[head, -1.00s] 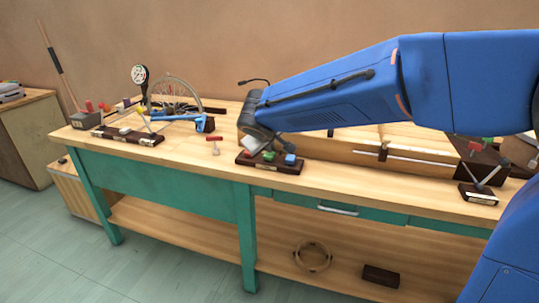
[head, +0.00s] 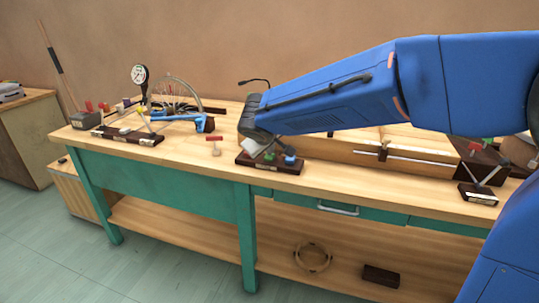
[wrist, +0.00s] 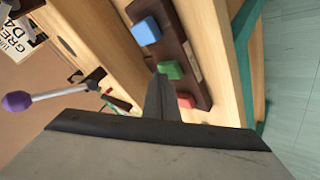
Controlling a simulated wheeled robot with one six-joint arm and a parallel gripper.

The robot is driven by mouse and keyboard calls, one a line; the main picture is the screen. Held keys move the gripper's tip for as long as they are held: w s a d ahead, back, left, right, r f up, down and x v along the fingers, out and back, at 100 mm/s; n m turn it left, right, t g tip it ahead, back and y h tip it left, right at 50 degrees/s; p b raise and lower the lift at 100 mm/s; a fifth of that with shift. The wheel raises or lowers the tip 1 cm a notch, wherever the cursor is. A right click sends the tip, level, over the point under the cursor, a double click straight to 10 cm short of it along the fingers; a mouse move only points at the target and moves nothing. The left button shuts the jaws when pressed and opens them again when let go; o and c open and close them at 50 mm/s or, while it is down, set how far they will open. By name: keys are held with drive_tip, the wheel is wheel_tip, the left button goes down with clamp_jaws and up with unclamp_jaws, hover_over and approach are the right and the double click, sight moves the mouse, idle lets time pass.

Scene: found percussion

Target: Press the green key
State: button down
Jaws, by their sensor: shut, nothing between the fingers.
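The green key (wrist: 173,70) sits in the middle of a dark wooden block (wrist: 176,38) in the wrist view, between a blue key (wrist: 146,31) and a red key (wrist: 185,101). My gripper (wrist: 158,76) is shut and empty, its tips right beside the green key and overlapping its edge in the picture. I cannot tell whether they touch it. In the head view the block (head: 288,167) stands at the bench's front edge, and my gripper (head: 267,154) is over it, covering most of the green and red keys.
A small red-topped T-shaped piece (head: 214,143) stands left of the block. A long wooden box (head: 345,152) lies behind and to the right. A purple-headed mallet (wrist: 17,102) shows in the wrist view. The bench front between the left items and the block is mostly clear.

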sight(269, 158)
drive_tip(key=shift+r, duration=0.95)
drive_tip(key=shift+r, duration=0.1)
wheel_tip(269, 158, up, 5)
drive_tip(key=shift+f, duration=0.1)
idle(0.4)
